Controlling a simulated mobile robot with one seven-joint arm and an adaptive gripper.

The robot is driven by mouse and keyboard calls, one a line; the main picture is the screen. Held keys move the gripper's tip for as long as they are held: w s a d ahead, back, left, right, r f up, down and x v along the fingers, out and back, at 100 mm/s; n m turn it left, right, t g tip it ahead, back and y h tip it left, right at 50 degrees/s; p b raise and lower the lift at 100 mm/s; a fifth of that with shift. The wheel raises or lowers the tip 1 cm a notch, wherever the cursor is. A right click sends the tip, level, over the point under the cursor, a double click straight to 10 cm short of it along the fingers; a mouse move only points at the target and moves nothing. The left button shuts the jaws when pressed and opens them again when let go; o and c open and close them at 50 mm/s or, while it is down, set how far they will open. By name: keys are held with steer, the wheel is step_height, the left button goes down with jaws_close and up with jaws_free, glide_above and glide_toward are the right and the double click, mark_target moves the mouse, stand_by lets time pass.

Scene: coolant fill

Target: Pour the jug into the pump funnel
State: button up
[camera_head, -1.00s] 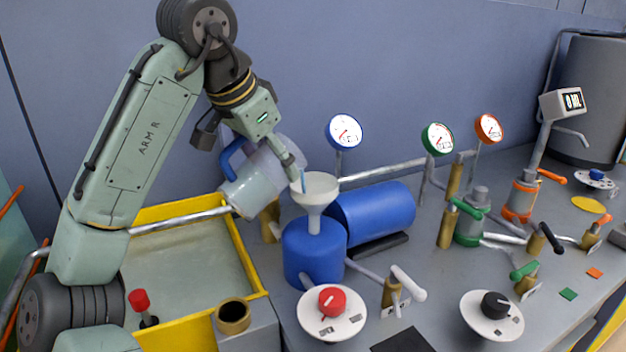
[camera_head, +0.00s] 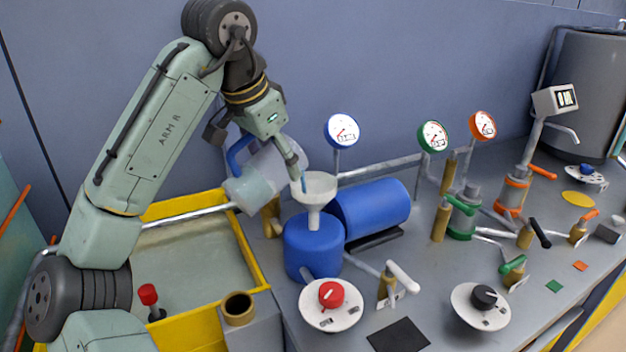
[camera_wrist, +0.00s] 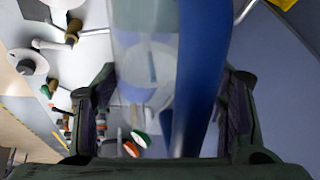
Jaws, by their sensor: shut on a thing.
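A translucent grey jug (camera_head: 262,178) with a blue handle (camera_head: 238,154) hangs tilted beside the white funnel (camera_head: 314,188). The funnel stands upright on the blue pump tank (camera_head: 314,245). My gripper (camera_head: 290,160) is shut on the jug, above and left of the funnel. A thin blue streak (camera_head: 304,184) shows at the funnel mouth; I cannot tell if it is liquid. In the wrist view the jug (camera_wrist: 145,45) and its blue handle (camera_wrist: 203,75) fill the space between my fingers. The jug's rim and fill level are unclear.
A yellow-edged basin (camera_head: 255,262) lies below and left of the jug. A blue cylinder (camera_head: 372,209) is right of the funnel. A red dial (camera_head: 331,296), a white-handled valve (camera_head: 401,278) and a blue gauge (camera_head: 341,131) stand close by.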

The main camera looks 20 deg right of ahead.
steer(key=shift+d+r+y+p, duration=0.2)
steer(key=shift+y+p, duration=0.1)
steer(key=shift+p, duration=0.25)
stand_by(0.7)
